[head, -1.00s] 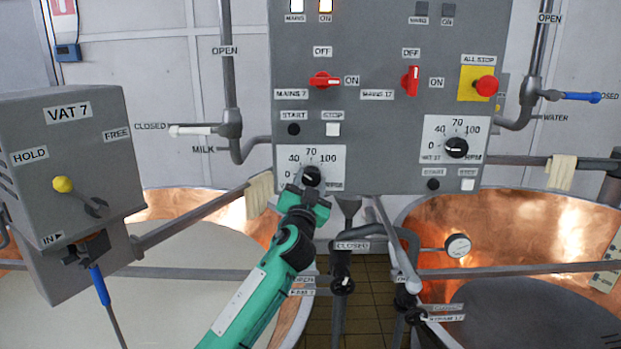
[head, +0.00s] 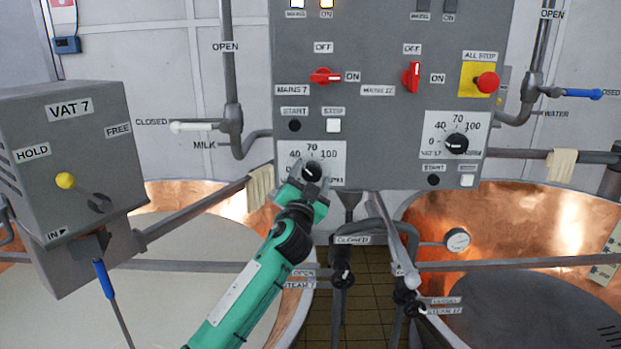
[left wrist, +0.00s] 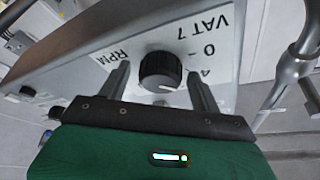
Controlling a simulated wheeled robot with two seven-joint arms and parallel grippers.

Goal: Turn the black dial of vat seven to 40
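The black dial of vat seven (head: 312,172) sits on a white scale plate (head: 332,150) marked 0, 40, 70 and 100, at the lower left of the grey control panel. It also shows in the left wrist view (left wrist: 160,71). My left gripper (head: 306,178) is at the dial. In the left wrist view my left gripper (left wrist: 158,84) is open, with one finger on each side of the dial and visible gaps between. The fingers partly hide the scale, and I cannot read where the dial points. My right gripper is not in view.
A similar dial (head: 456,143) for vat 17 is on the panel's right. Red switches (head: 326,76) and a red all-stop button (head: 487,82) are above. The VAT 7 box (head: 70,170) stands left. Pipes and a steam valve (head: 342,278) are below the panel.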

